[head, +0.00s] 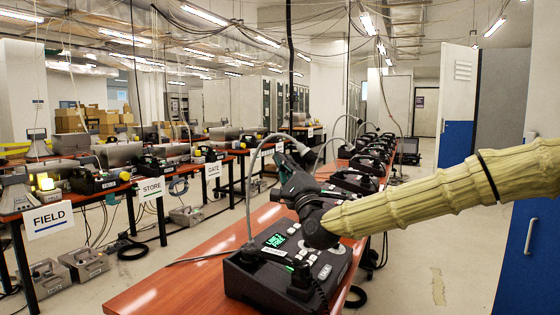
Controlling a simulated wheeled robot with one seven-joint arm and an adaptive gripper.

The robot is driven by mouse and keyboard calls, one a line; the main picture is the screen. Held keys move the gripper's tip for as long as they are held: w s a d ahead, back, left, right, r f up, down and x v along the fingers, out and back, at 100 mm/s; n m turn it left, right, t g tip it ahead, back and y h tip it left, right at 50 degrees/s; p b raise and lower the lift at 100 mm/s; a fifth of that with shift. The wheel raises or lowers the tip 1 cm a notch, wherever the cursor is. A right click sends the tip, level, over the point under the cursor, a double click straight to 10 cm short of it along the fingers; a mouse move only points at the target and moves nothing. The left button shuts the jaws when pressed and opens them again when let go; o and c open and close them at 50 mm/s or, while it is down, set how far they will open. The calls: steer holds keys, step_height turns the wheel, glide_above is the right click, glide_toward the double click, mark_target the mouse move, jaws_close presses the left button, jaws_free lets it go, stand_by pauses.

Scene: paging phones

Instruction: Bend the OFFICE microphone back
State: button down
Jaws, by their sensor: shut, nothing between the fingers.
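No sign reading OFFICE shows, so I cannot tell for sure which unit is the OFFICE one. The nearest black paging phone (262,278) sits on the red-brown table in front, with a lit green display and a keypad. Its grey gooseneck microphone (249,195) rises from the left of its top and arches over to the right at the upper end. My gripper (284,163) is dark and shut with nothing in it. It is above the phone, under the arch and close to the microphone's upper end; I cannot tell whether they touch. My wrist hides part of the phone's right side.
More phones with goosenecks (353,182) stand in a row farther along this table (150,284). Tables at left carry signs FIELD (48,219), STORE (151,188) and GATE (213,170). Grey boxes (85,263) lie on the floor. A blue-and-white door (457,115) stands at right.

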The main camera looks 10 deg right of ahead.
steer(key=shift+w+a+r+n+g+y+p, duration=0.15)
steer(key=shift+w+a+r+n+g+p, duration=0.25)
steer(key=shift+w+a+p, duration=0.25)
steer(key=shift+w+a+r+n+g+y+p, duration=0.2)
steer(key=shift+w+a+n+g+p, duration=0.25)
steer(key=shift+a, duration=0.3)
steer(key=shift+a, duration=0.15)
steer(key=d+b+v, duration=0.1)
steer(key=v, duration=0.5)
steer(key=w+d+f+b+v, duration=0.1)
steer(key=v, duration=0.6)
steer(key=shift+w+d, duration=0.25)
steer(key=shift+w, duration=0.05)
steer(key=shift+a, duration=0.1)
